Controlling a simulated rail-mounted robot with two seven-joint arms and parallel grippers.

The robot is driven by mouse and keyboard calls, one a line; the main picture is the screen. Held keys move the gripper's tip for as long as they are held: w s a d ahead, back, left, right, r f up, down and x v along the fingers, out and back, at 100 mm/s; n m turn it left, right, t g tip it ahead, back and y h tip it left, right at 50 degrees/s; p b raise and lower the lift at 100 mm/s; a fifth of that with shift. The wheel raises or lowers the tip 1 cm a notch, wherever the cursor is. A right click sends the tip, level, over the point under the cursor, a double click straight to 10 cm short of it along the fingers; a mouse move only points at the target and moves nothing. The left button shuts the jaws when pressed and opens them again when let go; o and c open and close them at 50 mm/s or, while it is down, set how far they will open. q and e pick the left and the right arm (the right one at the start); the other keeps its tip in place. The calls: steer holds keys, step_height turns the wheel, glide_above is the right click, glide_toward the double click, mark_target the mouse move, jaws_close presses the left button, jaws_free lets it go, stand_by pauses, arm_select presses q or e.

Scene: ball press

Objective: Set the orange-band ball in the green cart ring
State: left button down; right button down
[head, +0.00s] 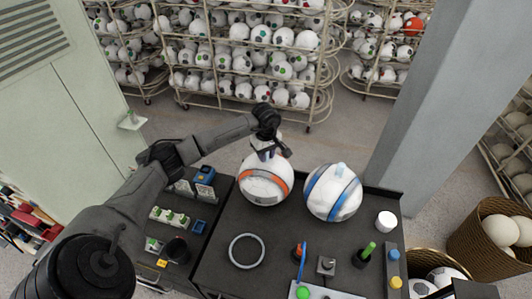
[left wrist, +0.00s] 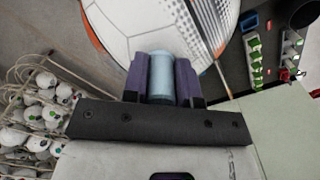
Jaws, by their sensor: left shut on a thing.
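The orange-band ball (head: 259,190) is white with an orange stripe and is at the back of the dark cart top (head: 215,255). My left gripper (head: 267,153) is above it. In the left wrist view my left gripper (left wrist: 164,80) is shut on the pale blue knob (left wrist: 172,78) on top of the ball. Whether the ball touches the surface below I cannot tell. A pale grey ring (head: 232,250), its green not clear, lies empty on the cart top, in front of and left of the ball. My right gripper is not in view.
A blue-band ball (head: 320,200) with its own knob stands close to the right. A white cylinder (head: 386,221), a green-handled tool (head: 368,250), a blue lever (head: 302,262) and a green button (head: 303,293) occupy the right side. Small trays (head: 172,217) lie left.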

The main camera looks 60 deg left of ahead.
arm_select(q)
steer(key=shift+f+b, duration=0.2)
steer(key=shift+b, duration=0.1)
steer(key=c, duration=0.9)
jaws_free()
